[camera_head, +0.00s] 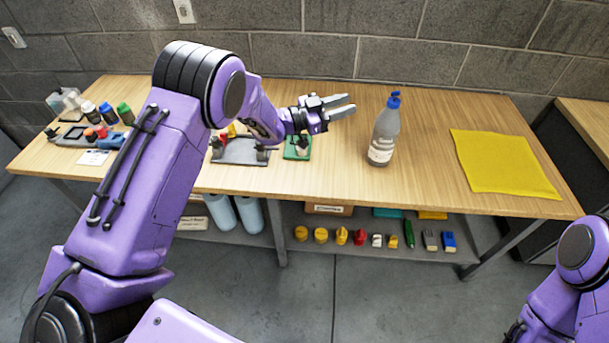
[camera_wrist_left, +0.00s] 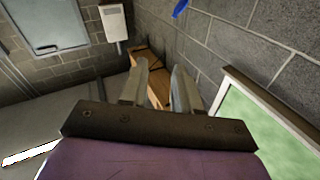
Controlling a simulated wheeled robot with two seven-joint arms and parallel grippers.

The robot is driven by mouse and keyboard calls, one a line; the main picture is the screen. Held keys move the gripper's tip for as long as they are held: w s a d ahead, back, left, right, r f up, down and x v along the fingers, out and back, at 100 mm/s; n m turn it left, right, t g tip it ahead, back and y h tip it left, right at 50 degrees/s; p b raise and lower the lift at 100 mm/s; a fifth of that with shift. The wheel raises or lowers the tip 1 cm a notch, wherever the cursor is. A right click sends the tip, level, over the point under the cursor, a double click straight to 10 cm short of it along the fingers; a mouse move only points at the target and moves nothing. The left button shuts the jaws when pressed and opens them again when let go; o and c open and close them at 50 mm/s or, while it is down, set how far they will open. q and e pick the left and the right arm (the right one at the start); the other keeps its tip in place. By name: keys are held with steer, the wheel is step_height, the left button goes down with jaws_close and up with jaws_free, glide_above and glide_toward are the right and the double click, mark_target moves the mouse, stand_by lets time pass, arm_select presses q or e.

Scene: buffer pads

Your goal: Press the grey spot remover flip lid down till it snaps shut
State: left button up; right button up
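The spot remover is a grey bottle (camera_head: 384,135) with a pale label, standing upright on the wooden table. Its blue lid (camera_head: 393,99) is on top; the lid looks raised, but it is too small to be sure. My left gripper (camera_head: 349,106) is left of the bottle at about lid height, pointing right, apart from it. Its two fingers are parted with nothing between them, as the left wrist view also shows (camera_wrist_left: 159,85). A blue bit (camera_wrist_left: 180,8) at that view's top edge may be the lid. My right gripper is not visible; only part of its arm shows at lower right.
A yellow cloth (camera_head: 503,161) lies right of the bottle on the wooden table (camera_head: 330,177). A green pad (camera_head: 297,147) and a grey tray (camera_head: 240,151) lie below and left of my gripper. Several small bottles (camera_head: 106,112) stand at far left. A block wall stands behind.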

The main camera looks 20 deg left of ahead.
arm_select(q)
steer(key=s+a+f+n+y+b, duration=0.1)
steer(key=s+a+f+n+y, duration=0.1)
steer(key=f, duration=0.4)
steer(key=s+a+f+n+t+y+b, duration=0.1)
steer(key=s+a+f+n+y, duration=0.1)
steer(key=f, duration=0.5)
steer(key=s+a+f+n+y+b, duration=0.1)
steer(key=s+a+f+n+y, duration=0.1)
steer(key=s+f+n+y, duration=0.2)
step_height(320, 180, down, 3)
steer(key=n+y, duration=0.1)
steer(key=n, duration=0.1)
steer(key=shift+s+a+r+n+t+y, duration=0.2)
steer(key=shift+s+a+n+t+y, duration=0.1)
steer(key=shift+n+y, duration=0.1)
